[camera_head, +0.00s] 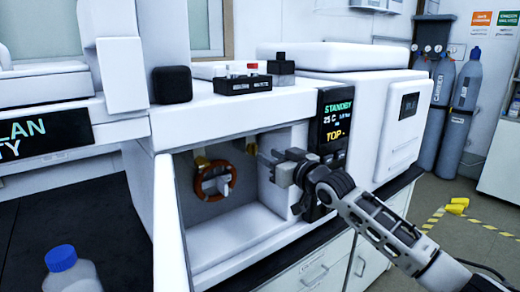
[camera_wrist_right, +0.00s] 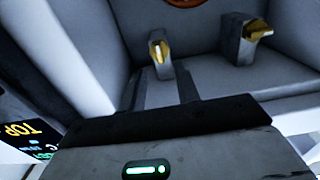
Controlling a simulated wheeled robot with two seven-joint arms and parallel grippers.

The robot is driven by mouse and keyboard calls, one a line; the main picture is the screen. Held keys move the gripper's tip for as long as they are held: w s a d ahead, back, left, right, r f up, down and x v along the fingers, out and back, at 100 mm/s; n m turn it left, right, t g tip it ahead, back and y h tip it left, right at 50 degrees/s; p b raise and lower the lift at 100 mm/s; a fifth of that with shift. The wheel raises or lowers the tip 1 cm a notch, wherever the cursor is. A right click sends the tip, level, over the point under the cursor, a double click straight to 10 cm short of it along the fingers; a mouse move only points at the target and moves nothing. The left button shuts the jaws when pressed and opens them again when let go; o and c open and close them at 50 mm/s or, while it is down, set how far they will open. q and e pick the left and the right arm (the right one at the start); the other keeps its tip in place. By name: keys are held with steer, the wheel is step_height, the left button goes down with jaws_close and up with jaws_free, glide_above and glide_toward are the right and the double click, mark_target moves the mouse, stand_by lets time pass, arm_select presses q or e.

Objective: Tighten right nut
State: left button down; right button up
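The right nut (camera_wrist_right: 158,50) is a small gold fitting on a grey block at the oven ceiling, partly shown in the head view (camera_head: 250,143). The left nut (camera_wrist_right: 260,28) is a similar gold fitting, also visible in the head view (camera_head: 201,161). The orange-brown column coil (camera_head: 214,181) hangs in the open oven (camera_head: 235,220). My right gripper (camera_head: 266,166) reaches into the oven from the right. In the right wrist view its fingers (camera_wrist_right: 163,85) are apart and empty, just short of the right nut and roughly in line with it. My left gripper is out of view.
The oven's right wall and display panel (camera_head: 335,125) stand close beside my right wrist. A black vial rack (camera_head: 242,85) sits on top of the instrument. A blue-capped bottle (camera_head: 70,270) stands at lower left. Gas cylinders (camera_head: 460,110) stand at far right.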

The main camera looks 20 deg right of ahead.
mark_target(256, 149)
steer(key=shift+x, duration=2.6)
jaws_close()
